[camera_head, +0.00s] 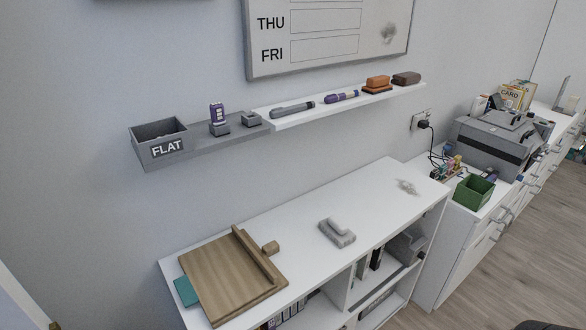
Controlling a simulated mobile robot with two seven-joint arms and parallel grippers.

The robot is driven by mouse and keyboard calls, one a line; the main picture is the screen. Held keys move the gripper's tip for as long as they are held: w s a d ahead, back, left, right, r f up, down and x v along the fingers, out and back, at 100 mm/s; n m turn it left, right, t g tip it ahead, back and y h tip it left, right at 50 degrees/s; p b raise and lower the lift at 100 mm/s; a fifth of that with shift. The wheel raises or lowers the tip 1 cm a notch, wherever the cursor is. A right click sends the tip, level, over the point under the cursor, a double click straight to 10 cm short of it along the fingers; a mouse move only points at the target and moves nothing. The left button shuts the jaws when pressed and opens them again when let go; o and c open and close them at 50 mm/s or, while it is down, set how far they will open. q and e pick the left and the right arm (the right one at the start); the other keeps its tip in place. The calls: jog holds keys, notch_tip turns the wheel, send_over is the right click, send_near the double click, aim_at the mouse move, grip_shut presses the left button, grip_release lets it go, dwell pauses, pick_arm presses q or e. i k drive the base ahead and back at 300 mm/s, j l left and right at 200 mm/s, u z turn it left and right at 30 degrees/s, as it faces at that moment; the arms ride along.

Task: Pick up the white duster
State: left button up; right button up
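A pale grey-white block with a raised, stepped top (337,232) lies on the white shelf desk (300,218), right of its middle. It is the only whitish duster-like thing I see, but I cannot tell for sure that it is the duster. An orange-brown block (377,84) and a dark brown block (406,78) sit at the right end of the wall shelf. Neither of my grippers shows in the head view.
A wooden board (228,278) covers the desk's left part, over a teal item (186,291). A grey smudge (407,186) marks the desk's right end. A green box (473,192) stands right.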

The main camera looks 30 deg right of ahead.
aim_at(338, 232)
jog(key=z, duration=1.4)
